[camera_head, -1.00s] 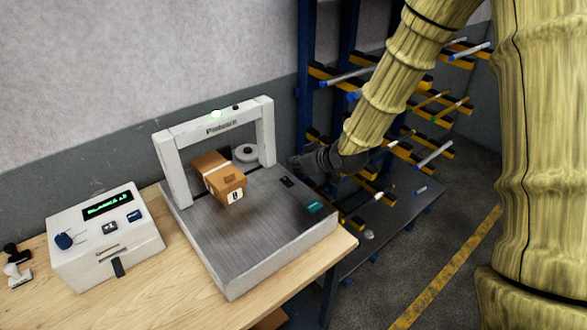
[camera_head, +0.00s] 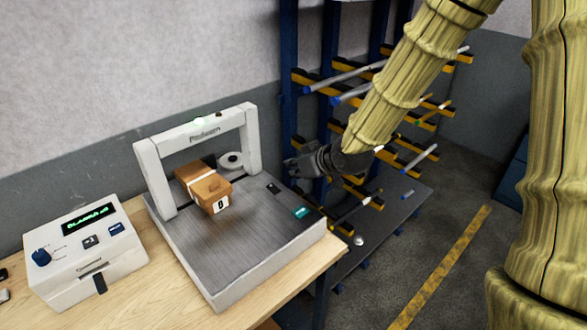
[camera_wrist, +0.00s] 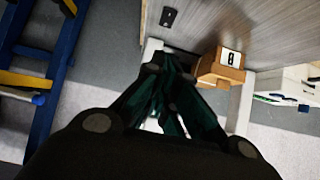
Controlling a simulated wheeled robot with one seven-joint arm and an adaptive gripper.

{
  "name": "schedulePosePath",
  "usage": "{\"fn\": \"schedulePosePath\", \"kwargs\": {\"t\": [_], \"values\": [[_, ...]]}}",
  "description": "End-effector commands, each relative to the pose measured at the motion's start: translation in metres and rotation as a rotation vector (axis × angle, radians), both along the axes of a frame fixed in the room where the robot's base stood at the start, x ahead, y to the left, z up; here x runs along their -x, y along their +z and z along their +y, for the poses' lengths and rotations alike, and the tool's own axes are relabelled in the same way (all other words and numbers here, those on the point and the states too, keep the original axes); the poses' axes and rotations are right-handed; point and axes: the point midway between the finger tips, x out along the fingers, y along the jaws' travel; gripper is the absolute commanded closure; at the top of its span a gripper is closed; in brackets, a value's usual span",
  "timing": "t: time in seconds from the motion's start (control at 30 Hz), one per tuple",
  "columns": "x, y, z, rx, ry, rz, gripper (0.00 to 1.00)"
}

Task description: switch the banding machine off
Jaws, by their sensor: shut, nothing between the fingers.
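The banding machine (camera_head: 235,255) is a grey-topped white unit with a white arch, standing on the wooden bench. A small lamp (camera_head: 199,122) on top of the arch looks pale green. A black switch (camera_head: 273,188) and a teal button (camera_head: 300,212) sit on the right side of its deck. The black switch also shows at the top of the wrist view (camera_wrist: 169,17). A banded brown box (camera_head: 204,188) lies on the deck under the arch. My gripper (camera_head: 290,166) is shut and empty, beside the machine's right rear edge, apart from the switch.
A white control box (camera_head: 85,255) with a green display and a blue knob stands left of the machine. A blue rack (camera_head: 289,60) with yellow arms holding bars stands behind my gripper. A white roll (camera_head: 230,160) sits behind the box.

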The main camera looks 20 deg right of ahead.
Motion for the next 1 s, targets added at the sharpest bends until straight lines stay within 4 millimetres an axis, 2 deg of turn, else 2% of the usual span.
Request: {"fn": "schedulePosePath", "kwargs": {"t": [0.4,1.0], "values": [[-0.007,-0.004,0.003,-0.001,0.001,-0.003,1.0],[-0.012,0.005,0.007,0.001,0.001,0.0,1.0]]}}
